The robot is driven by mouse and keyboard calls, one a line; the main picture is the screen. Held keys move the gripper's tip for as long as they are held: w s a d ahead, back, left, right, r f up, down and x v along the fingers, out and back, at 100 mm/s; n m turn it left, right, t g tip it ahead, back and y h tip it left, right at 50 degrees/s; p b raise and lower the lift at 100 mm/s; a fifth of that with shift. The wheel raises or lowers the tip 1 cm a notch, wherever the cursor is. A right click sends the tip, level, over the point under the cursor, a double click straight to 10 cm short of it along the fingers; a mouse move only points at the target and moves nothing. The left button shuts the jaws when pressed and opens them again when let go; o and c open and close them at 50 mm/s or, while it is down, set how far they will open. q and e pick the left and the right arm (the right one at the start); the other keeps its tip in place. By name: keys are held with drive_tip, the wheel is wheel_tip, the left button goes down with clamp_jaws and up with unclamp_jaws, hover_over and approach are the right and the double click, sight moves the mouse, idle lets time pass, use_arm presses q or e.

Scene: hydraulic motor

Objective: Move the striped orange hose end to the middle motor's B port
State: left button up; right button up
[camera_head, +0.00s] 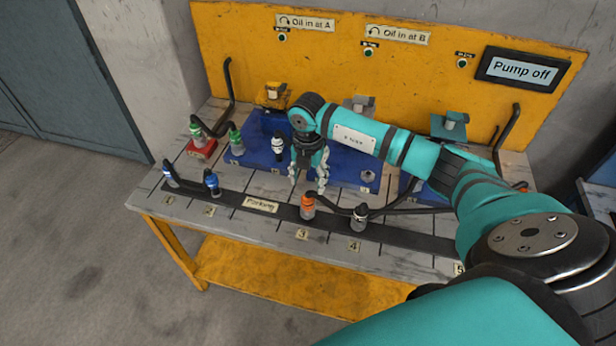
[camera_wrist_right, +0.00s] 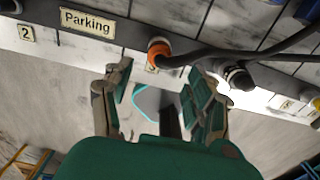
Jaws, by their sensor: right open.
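The orange hose end (camera_head: 308,207) stands upright in the dark parking strip near label 3, with a black hose leading right from it. Its stripes are too small to make out. It also shows in the right wrist view (camera_wrist_right: 160,50), just beyond the fingertips. My right gripper (camera_head: 308,187) points down, open and empty, above and behind the orange end in the head view. The middle motor (camera_head: 358,104) is grey, at the back of the bench. The blue block (camera_head: 345,172) in front of it is partly hidden by my right arm; I cannot make out its B port. My left gripper is out of view.
A white-and-black hose end (camera_head: 358,218) is parked right of the orange one. Blue hose ends (camera_head: 211,183) are parked at left. Black hoses arch over the right side. The panel screen (camera_head: 525,70) reads "Pump off".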

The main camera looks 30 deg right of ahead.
sight(308, 195)
wheel_tip(308, 195, down, 7)
drive_tip(key=b, duration=0.4)
drive_tip(key=shift+r, duration=0.1)
clamp_jaws()
idle(0.4)
drive_tip(key=shift+r, duration=0.25)
